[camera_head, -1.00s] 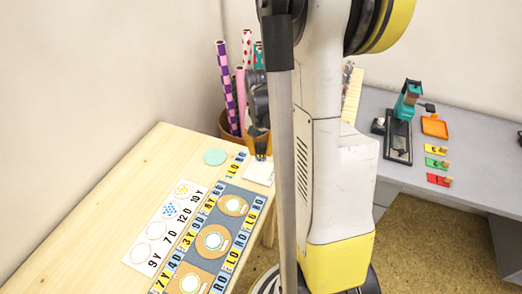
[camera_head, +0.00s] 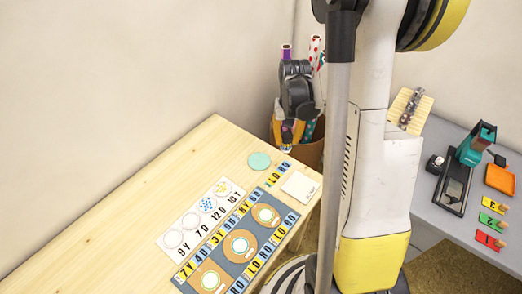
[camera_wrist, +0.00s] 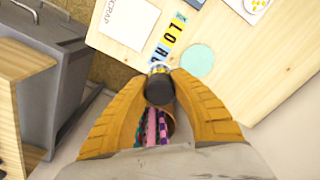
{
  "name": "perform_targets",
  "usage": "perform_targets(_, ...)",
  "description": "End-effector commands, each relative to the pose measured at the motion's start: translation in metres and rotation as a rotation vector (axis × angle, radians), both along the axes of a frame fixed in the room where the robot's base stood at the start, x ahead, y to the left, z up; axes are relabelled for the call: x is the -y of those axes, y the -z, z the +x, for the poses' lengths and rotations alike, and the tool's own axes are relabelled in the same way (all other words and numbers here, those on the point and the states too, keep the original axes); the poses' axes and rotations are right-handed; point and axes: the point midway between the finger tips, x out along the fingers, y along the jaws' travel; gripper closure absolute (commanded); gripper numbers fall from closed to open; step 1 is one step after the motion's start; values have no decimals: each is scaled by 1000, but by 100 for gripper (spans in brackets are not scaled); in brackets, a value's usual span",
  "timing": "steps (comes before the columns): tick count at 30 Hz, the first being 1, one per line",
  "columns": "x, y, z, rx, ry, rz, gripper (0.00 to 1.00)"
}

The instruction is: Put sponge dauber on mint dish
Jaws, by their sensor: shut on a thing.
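The mint dish (camera_head: 259,161) is a flat, pale mint disc lying on the wooden table near its far right edge. It also shows in the wrist view (camera_wrist: 197,60), ahead and to the right of my fingertips. My gripper (camera_head: 288,127) is raised beyond the table's far right corner area, to the right of the dish in the head view. In the wrist view my yellow fingers (camera_wrist: 159,78) are shut on the sponge dauber (camera_wrist: 158,88), a dark, short cylinder with a lighter end. The dauber is apart from the dish.
A pot of patterned rolls (camera_head: 308,148) stands behind the gripper. Lettered strips, a white scrap card (camera_head: 300,187) and a grey mat with round pads (camera_head: 240,243) lie on the table. A grey desk (camera_head: 456,215) holds a teal stamp tool (camera_head: 476,145) at right.

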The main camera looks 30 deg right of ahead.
Motion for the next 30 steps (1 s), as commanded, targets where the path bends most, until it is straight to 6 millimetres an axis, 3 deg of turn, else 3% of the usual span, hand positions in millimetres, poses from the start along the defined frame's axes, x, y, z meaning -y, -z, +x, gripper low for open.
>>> perform_targets(1, -8, 13, 10, 0, -4, 0, 100)
perform_targets(6, -36, 40, 43, 0, -4, 0, 100)
perform_targets(12, -56, 57, 69, 0, 0, 0, 100)
perform_targets(17, -60, 63, 74, 0, 3, 0, 100)
perform_targets(24, -60, 99, 74, 0, 3, 0, 100)
perform_targets(30, -60, 99, 73, 0, 3, 0, 100)
